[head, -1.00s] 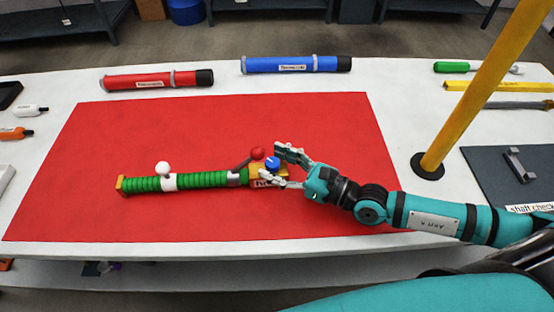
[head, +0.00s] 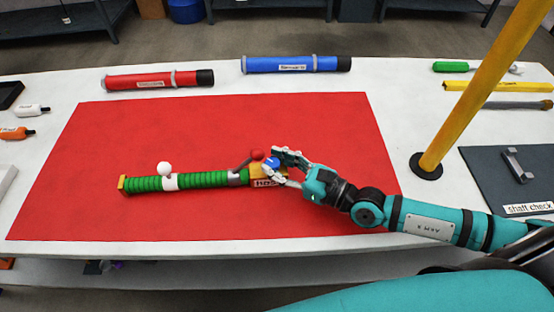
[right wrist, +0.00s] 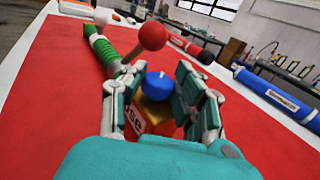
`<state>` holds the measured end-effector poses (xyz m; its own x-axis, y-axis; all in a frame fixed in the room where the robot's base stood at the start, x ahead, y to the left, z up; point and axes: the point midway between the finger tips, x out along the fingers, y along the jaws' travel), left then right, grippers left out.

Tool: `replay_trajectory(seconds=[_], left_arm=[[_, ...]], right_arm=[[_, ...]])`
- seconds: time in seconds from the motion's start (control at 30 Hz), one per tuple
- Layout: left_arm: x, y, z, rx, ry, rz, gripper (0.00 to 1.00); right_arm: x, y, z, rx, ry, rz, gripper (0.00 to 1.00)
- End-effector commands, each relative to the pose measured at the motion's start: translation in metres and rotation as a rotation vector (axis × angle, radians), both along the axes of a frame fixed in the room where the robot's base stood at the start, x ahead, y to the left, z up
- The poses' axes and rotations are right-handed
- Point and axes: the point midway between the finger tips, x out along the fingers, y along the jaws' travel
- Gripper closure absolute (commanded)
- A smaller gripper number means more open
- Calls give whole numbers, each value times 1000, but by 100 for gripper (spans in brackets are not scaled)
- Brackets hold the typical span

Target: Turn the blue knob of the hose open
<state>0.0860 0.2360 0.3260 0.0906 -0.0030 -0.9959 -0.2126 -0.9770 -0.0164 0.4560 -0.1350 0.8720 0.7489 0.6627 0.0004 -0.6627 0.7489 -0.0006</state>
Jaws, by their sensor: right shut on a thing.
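The green ribbed hose (head: 205,180) lies across the red mat, with a yellow block labelled HOSE at its right end. The blue knob (head: 271,163) sits on top of that block, and it also shows in the right wrist view (right wrist: 157,86) with a small white mark on top. My right gripper (head: 274,165) comes in from the right and is shut on the blue knob, one finger on each side (right wrist: 158,84). A red ball on a lever (right wrist: 152,36) stands beside the knob. A white ball (head: 164,168) stands on the hose. My left gripper is not in view.
A red tube (head: 150,82) and a blue tube (head: 290,64) lie behind the mat. A yellow post (head: 475,95) rises at the right, near the dark shaft-check board (head: 500,180). The red mat (head: 330,125) is clear behind the hose. A pale piece shows at the left edge.

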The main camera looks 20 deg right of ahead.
Motion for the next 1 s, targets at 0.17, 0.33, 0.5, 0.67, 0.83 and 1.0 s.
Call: replay_trajectory(seconds=[0.17, 0.33, 0.5, 0.67, 0.83, 1.0], left_arm=[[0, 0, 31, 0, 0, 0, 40], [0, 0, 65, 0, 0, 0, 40], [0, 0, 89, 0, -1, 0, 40], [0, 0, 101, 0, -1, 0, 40], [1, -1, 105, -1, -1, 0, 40], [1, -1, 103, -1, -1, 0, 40]], right_arm=[[-2, 2, 7, 9, 11, -91, 100], [-3, 3, 9, 10, 13, -227, 100], [-3, 5, 6, 9, 11, -389, 100], [-3, 7, 3, 7, 10, -540, 100], [-3, 9, 1, 7, 8, -703, 100], [-3, 11, -1, 6, 6, -862, 100]])
